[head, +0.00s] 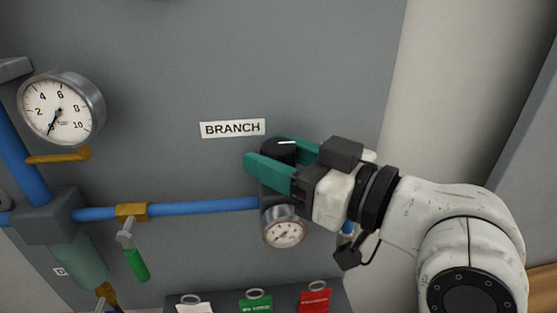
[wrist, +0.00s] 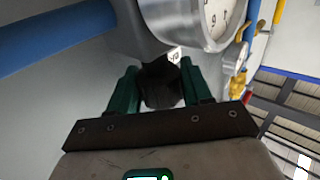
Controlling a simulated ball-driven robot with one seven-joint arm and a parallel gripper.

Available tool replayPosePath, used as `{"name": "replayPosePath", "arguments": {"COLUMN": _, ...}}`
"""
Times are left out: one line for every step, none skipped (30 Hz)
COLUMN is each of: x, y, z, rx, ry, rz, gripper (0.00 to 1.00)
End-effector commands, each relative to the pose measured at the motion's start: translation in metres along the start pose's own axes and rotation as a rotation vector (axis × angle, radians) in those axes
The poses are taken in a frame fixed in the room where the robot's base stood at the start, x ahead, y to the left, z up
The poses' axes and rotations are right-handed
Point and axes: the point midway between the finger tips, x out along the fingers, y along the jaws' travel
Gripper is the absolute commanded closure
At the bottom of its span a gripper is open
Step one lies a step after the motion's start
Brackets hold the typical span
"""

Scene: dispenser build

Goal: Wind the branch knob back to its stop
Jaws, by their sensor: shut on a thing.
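The branch knob (head: 279,151) is black with a white mark on its top. It sits on the blue pipe's regulator, below the BRANCH label (head: 233,128). My gripper (head: 277,158) has its green fingers on both sides of the knob and is shut on it. In the wrist view the dark knob (wrist: 162,84) is between the two green fingers. The small branch gauge (head: 284,230) hangs just below the knob; its dial is too small to read surely. The regulator body is partly hidden by my gripper.
A larger gauge (head: 58,108) is at the upper left, its needle near the low end. A blue pipe (head: 200,207) runs to the regulator, with a green-handled valve (head: 135,264) hanging below it. White, green (head: 256,304) and red tags are at the bottom. A pale column stands at right.

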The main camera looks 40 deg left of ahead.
Motion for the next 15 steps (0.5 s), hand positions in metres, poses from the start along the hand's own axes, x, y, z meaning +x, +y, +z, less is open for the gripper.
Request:
{"name": "replayPosePath", "arguments": {"x": 0.0001, "y": 0.0004, "z": 0.0006, "rx": 0.001, "ry": -0.002, "rz": 0.001, "gripper": 0.81}}
{"name": "replayPosePath", "arguments": {"x": 0.0001, "y": 0.0004, "z": 0.0006, "rx": 0.001, "ry": -0.002, "rz": 0.001, "gripper": 0.82}}
{"name": "replayPosePath", "arguments": {"x": 0.0001, "y": 0.0004, "z": 0.0006, "rx": 0.002, "ry": -0.002, "rz": 0.001, "gripper": 0.82}}
{"name": "replayPosePath", "arguments": {"x": 0.0001, "y": 0.0003, "z": 0.0006, "rx": 0.001, "ry": -0.002, "rz": 0.001, "gripper": 0.82}}
{"name": "replayPosePath", "arguments": {"x": 0.0001, "y": 0.0004, "z": 0.0006, "rx": 0.002, "ry": -0.002, "rz": 0.001, "gripper": 0.49}}
{"name": "replayPosePath", "arguments": {"x": 0.0001, "y": 0.0003, "z": 0.0006, "rx": 0.002, "ry": -0.002, "rz": 0.002, "gripper": 0.45}}
{"name": "replayPosePath", "arguments": {"x": 0.0001, "y": 0.0003, "z": 0.0005, "rx": 0.002, "ry": -0.002, "rz": 0.002, "gripper": 0.43}}
{"name": "replayPosePath", "arguments": {"x": 0.0001, "y": 0.0003, "z": 0.0005, "rx": 0.001, "ry": -0.001, "rz": 0.002, "gripper": 0.40}}
{"name": "replayPosePath", "arguments": {"x": 0.0001, "y": 0.0002, "z": 0.0004, "rx": 0.001, "ry": -0.001, "rz": 0.002, "gripper": 0.36}}
{"name": "replayPosePath", "arguments": {"x": 0.0001, "y": 0.0002, "z": 0.0004, "rx": 0.001, "ry": -0.001, "rz": 0.001, "gripper": 0.33}}
{"name": "replayPosePath", "arguments": {"x": 0.0001, "y": 0.0002, "z": 0.0004, "rx": 0.001, "ry": -0.001, "rz": 0.002, "gripper": 0.32}}
{"name": "replayPosePath", "arguments": {"x": 0.0001, "y": 0.0002, "z": 0.0003, "rx": 0.001, "ry": -0.001, "rz": 0.002, "gripper": 0.32}}
{"name": "replayPosePath", "arguments": {"x": 0.0001, "y": 0.0003, "z": 0.0002, "rx": 0.001, "ry": -0.001, "rz": 0.002, "gripper": 0.32}}
{"name": "replayPosePath", "arguments": {"x": 0.0001, "y": 0.0003, "z": 0.0001, "rx": 0.001, "ry": -0.001, "rz": 0.002, "gripper": 0.32}}
{"name": "replayPosePath", "arguments": {"x": 0.0000, "y": 0.0004, "z": 0.0000, "rx": 0.001, "ry": 0.000, "rz": 0.002, "gripper": 0.32}}
